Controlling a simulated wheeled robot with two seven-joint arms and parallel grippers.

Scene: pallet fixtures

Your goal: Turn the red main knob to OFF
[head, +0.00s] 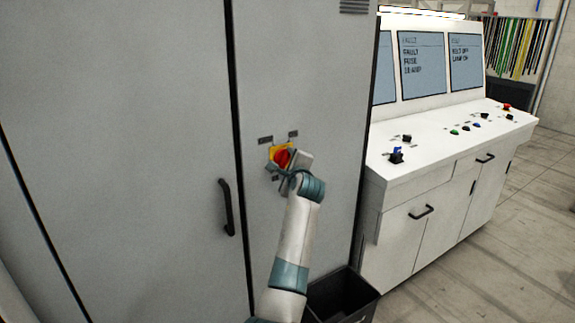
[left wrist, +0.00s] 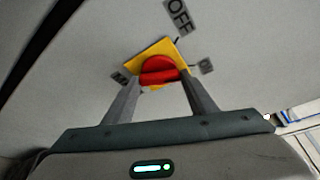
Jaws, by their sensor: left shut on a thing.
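The red main knob (head: 282,157) sits on a yellow plate (head: 275,151) on the grey cabinet door. In the left wrist view the knob (left wrist: 158,66) shows a raised red grip bar lying roughly across the picture, between my fingers. My left gripper (left wrist: 160,84) is shut on this bar, one finger at each end. In the head view my left gripper (head: 284,168) covers the knob's lower right part. Which label the knob points at is unclear. My right gripper is not in view.
The grey cabinet (head: 130,130) has a black door handle (head: 227,207) left of the knob. A white control desk (head: 450,140) with screens and small knobs stands to the right. A dark open bin (head: 342,297) stands on the floor below my left arm.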

